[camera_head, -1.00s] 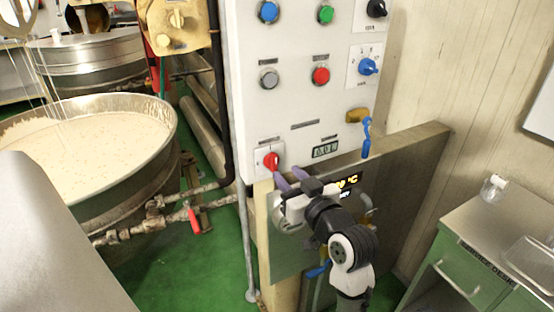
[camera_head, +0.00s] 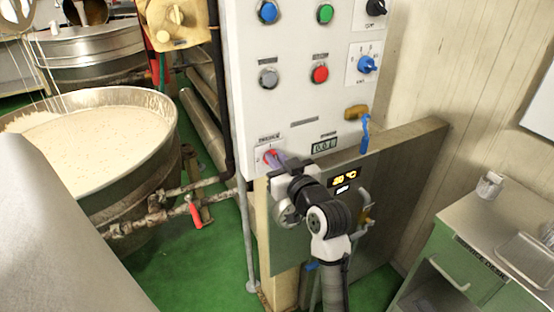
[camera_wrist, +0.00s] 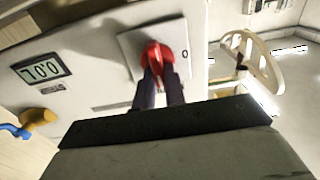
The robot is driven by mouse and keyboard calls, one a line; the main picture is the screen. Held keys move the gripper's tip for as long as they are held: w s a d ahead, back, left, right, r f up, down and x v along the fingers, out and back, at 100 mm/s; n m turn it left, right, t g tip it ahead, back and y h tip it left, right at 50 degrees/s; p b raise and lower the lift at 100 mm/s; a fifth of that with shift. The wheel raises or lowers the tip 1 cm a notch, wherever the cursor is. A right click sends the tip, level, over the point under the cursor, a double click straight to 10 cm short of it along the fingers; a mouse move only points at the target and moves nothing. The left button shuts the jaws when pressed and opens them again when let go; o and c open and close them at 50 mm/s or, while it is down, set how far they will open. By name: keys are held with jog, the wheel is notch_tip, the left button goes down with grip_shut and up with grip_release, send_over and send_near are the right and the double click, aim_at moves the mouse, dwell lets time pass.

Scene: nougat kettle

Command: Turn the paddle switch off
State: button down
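The paddle switch is a red rotary knob (camera_head: 269,156) on a square white plate at the lower left of the white control panel (camera_head: 290,110). In the wrist view the red knob (camera_wrist: 157,57) sits at the upper middle, with a "0" mark on the plate to its right. My gripper (camera_head: 276,160) is at the knob. In the wrist view its two dark fingers (camera_wrist: 159,82) stand close together on either side of the knob's grip, with red showing between them. The fingers cover the near part of the knob.
A blue-handled valve (camera_head: 365,134) and a small display (camera_head: 324,145) are right of the switch. Other buttons and knobs are above. A large kettle (camera_head: 150,170) of pale mix stands left, a green service desk (camera_head: 470,260) right.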

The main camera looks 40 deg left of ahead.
jog(key=shift+f+b, duration=0.15)
jog(key=shift+b, duration=0.4)
jog(key=shift+s+a+f+n+b, duration=0.1)
jog(key=shift+s+f+n+b, duration=0.1)
jog(key=shift+n+b, duration=2.85)
jog(key=shift+s+a+f+n+b, duration=0.15)
jog(key=shift+s+n+b, duration=0.1)
jog(key=shift+n+b, duration=2.85)
jog(key=shift+s+f+n+b, duration=0.2)
jog(key=shift+n+b, duration=2.55)
jog(key=shift+b, duration=0.6)
jog(key=c, duration=1.5)
grip_release()
jog(key=shift+o, duration=0.2)
jog(key=shift+d, duration=0.1)
